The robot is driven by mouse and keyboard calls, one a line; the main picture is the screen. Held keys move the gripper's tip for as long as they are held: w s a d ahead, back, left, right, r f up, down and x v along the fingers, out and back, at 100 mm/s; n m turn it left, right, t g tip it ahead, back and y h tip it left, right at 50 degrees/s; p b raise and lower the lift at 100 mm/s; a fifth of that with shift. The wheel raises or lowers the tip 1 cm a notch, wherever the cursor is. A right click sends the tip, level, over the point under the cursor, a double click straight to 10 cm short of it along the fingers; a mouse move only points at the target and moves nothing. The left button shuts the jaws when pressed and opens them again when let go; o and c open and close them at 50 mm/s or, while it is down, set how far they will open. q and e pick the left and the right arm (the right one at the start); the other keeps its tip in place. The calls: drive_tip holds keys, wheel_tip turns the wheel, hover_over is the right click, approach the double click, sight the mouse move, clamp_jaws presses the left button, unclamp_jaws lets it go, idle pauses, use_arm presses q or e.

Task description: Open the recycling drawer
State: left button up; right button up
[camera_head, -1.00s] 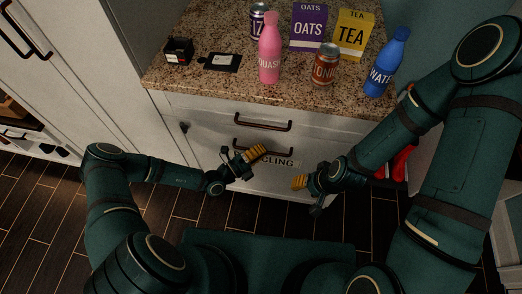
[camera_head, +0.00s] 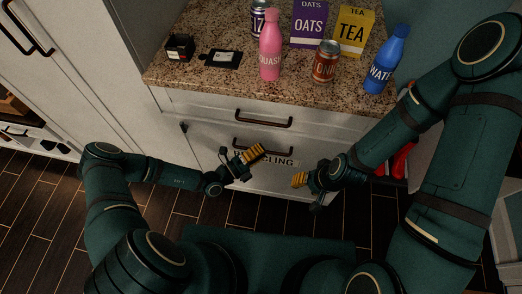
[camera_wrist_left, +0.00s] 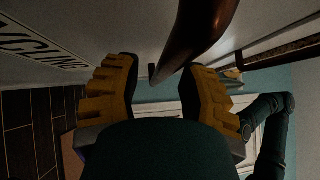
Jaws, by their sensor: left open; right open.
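The recycling drawer (camera_head: 285,178) is the lower white front, with a "RECYCLING" label, and looks shut. Its dark handle (camera_head: 282,151) is partly hidden behind my left gripper (camera_head: 254,154). In the left wrist view, the yellow fingers of my left gripper (camera_wrist_left: 161,85) are open. The brown handle bar (camera_wrist_left: 200,30) shows just beyond the fingertips, roughly in line with the gap; I see no contact. My right gripper (camera_head: 300,180) is open and empty, in front of the right part of the drawer, below the handle.
An upper drawer with its own handle (camera_head: 263,119) is above. The granite counter (camera_head: 205,84) holds a pink bottle (camera_head: 270,46), a tonic can (camera_head: 325,62), a blue water bottle (camera_head: 386,62), an oats box (camera_head: 309,26) and a tea box (camera_head: 352,32). Red items (camera_head: 399,161) are at the right.

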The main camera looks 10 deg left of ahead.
use_arm(q)
drive_tip(key=v, duration=1.1)
drive_tip(key=shift+a, duration=0.2)
drive_tip(key=shift+s+f, duration=0.1)
